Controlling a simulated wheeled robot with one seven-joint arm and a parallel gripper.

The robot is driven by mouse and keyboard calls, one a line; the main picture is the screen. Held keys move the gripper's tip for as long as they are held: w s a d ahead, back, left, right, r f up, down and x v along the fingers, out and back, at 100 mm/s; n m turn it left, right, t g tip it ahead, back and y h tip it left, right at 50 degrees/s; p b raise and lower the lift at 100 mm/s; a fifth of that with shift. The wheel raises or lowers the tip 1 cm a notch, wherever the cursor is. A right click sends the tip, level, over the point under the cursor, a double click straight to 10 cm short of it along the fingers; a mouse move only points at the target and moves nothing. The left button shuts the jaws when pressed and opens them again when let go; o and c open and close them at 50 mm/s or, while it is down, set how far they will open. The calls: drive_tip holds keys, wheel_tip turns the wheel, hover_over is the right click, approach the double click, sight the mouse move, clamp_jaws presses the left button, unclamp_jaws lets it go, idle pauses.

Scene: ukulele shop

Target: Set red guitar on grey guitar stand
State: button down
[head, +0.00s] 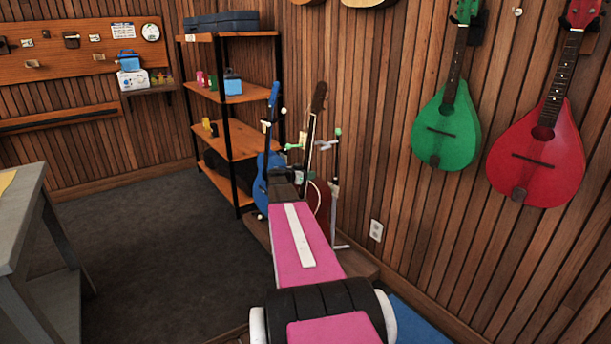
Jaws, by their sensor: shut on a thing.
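The red guitar (321,198) is upright but leaning slightly, just beyond the end of my arm. Its dark neck and headstock (318,97) rise above, and most of its body is hidden by my arm. The grey guitar stand (335,190) has thin posts and green-tipped prongs, close to the red guitar at its right. My gripper (286,180) is at the far end of my pink arm, shut on the red guitar; the fingers and grip point are hard to make out. I cannot tell whether the guitar touches the stand.
A blue guitar (262,180) stands just left of my gripper. A wooden shelf (240,145) is behind it. Green (446,130) and red (540,155) teardrop instruments hang on the right wall. A grey table (35,215) is at left; dark carpet between is clear.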

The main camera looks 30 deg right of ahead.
drive_tip(key=shift+r+x, duration=0.15)
drive_tip(key=shift+x, duration=1.1)
drive_tip(key=shift+r+x, duration=0.2)
drive_tip(key=shift+x, duration=1.05)
drive_tip(key=shift+s+d, duration=0.1)
drive_tip(key=shift+d, duration=0.05)
drive_tip(key=shift+f, duration=0.4)
drive_tip(key=shift+d+f, duration=0.2)
drive_tip(key=shift+f, duration=2.15)
drive_tip(key=shift+c, duration=2.2)
unclamp_jaws()
drive_tip(key=shift+f, duration=0.1)
